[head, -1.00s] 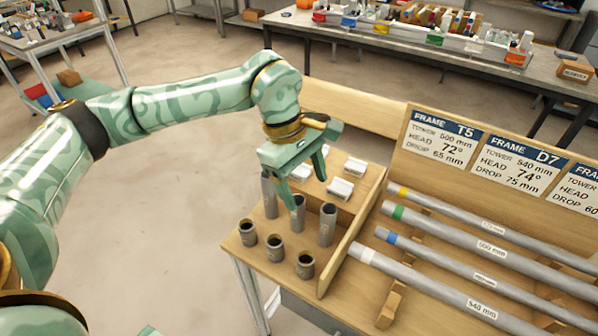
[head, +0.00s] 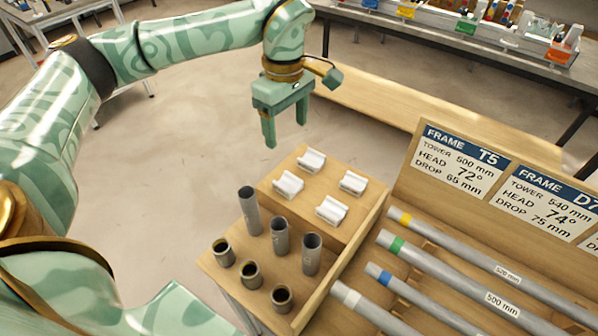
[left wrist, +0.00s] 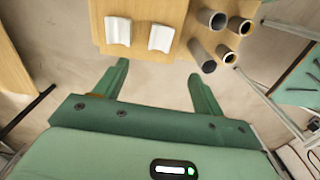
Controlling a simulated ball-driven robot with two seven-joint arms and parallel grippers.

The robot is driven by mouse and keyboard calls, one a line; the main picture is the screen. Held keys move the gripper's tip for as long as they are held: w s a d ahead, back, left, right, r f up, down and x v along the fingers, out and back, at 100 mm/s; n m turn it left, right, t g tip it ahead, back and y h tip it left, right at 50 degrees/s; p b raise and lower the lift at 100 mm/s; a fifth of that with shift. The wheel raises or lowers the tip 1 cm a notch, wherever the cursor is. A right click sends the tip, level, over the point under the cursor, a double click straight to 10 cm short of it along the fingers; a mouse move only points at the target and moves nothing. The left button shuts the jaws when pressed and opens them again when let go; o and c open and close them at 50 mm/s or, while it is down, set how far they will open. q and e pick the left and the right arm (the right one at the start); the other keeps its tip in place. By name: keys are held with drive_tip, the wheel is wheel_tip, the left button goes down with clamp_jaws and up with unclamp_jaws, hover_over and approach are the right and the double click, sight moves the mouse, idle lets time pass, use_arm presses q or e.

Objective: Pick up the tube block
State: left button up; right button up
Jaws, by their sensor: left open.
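Several white blocks with a groove along the top, which look like the tube blocks, sit on a raised wooden shelf: back left (head: 311,160), back right (head: 353,182), front left (head: 288,185) and front right (head: 331,210). Two white blocks also show in the left wrist view, one at left (left wrist: 118,30) and one at right (left wrist: 160,38). My left gripper (head: 286,132) is open and empty, fingers down, in the air behind the blocks. In the left wrist view its fingertips (left wrist: 158,70) are apart, with floor between them. My right gripper is not in view.
Grey upright tubes (head: 280,236) and short dark cups (head: 251,274) stand in front of the blocks. A wooden divider (head: 345,255) separates them from long grey pipes (head: 450,265) at right. Frame signs (head: 465,160) stand behind the pipes. Air above the blocks is clear.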

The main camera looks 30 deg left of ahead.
use_arm(q)
drive_tip(key=b, duration=0.3)
hover_over(288, 186)
wheel_tip(288, 186, down, 10)
drive_tip(key=shift+w+f, duration=0.1)
drive_tip(key=shift+f, duration=0.55)
wheel_tip(288, 186, down, 5)
drive_tip(key=shift+r+b, duration=0.1)
drive_tip(key=shift+b, duration=1.1)
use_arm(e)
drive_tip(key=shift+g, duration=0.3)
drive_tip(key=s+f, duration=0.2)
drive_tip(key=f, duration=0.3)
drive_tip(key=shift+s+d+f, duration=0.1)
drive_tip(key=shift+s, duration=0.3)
use_arm(q)
drive_tip(key=shift+c, duration=0.3)
drive_tip(key=c, duration=1.1)
drive_tip(key=shift+o, duration=0.2)
drive_tip(key=shift+r, duration=0.2)
